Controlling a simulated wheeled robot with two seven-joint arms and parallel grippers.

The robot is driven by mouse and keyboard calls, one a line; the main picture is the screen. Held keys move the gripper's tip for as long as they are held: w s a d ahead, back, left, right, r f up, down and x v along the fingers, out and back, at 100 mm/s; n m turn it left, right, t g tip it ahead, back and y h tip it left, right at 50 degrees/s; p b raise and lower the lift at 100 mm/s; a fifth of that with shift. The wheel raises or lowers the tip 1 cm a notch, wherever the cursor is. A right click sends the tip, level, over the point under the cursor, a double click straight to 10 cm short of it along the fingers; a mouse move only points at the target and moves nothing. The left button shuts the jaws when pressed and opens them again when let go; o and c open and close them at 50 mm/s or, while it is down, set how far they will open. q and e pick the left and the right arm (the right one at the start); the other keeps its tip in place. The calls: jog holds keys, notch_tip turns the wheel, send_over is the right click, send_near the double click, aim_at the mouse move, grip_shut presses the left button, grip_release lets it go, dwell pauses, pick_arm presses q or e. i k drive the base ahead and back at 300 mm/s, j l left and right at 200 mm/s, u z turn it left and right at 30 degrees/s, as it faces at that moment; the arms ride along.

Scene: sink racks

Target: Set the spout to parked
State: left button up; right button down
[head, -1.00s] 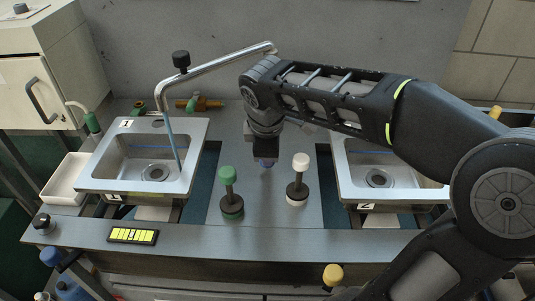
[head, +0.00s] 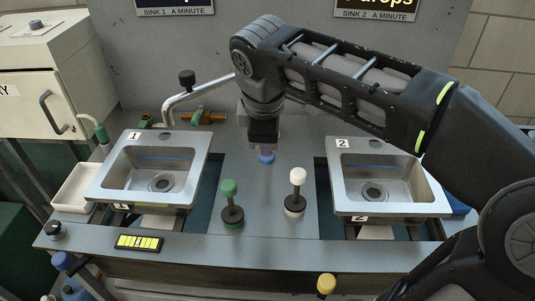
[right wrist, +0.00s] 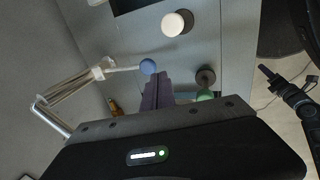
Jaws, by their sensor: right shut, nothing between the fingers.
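The spout (head: 213,86) is a bent silver pipe with a black knob (head: 187,78) on top. It runs from behind my right gripper to the left, and its down-turned end is by the back edge of sink 1 (head: 112,180). It also shows in the right wrist view (right wrist: 53,121). A blue ball (head: 267,159) is at my right fingertips; in the right wrist view (right wrist: 148,66) it ends a pale rod. My right gripper (head: 265,148) is shut and empty, pointing down between the sinks. Whether it touches the ball is unclear.
A green-topped post (head: 229,187) and a white-topped post (head: 297,176) stand in front of the right gripper. Sink 2 (head: 343,209) is at the right. Brass fittings (head: 205,117) lie behind sink 1. A yellow-lit panel (head: 138,242) is on the front ledge.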

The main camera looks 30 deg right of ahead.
aim_at(186, 78)
jog(key=k, duration=1)
